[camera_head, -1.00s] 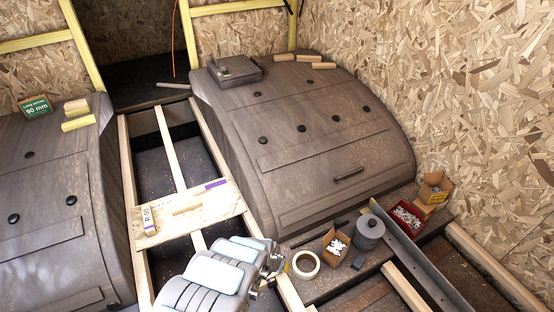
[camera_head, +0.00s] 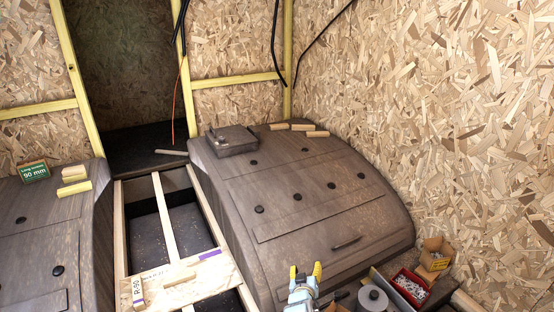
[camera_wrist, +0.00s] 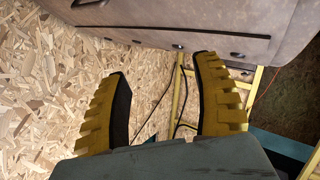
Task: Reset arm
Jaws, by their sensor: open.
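My gripper (camera_head: 305,272) shows at the bottom middle of the head view, in front of the near side of the right wheel arch (camera_head: 310,195). In the wrist view the two ridged yellow fingers of my gripper (camera_wrist: 163,100) are spread wide and empty. Beyond them are the chipboard wall (camera_wrist: 60,60) and part of the wheel arch, seen tilted.
A board with a wood block (camera_head: 180,279) on it bridges the floor joists at left. A red box (camera_head: 409,284), a cardboard box (camera_head: 436,252) and a grey roll (camera_head: 372,298) stand at lower right. Wood blocks and a grey case (camera_head: 232,139) lie on the arch.

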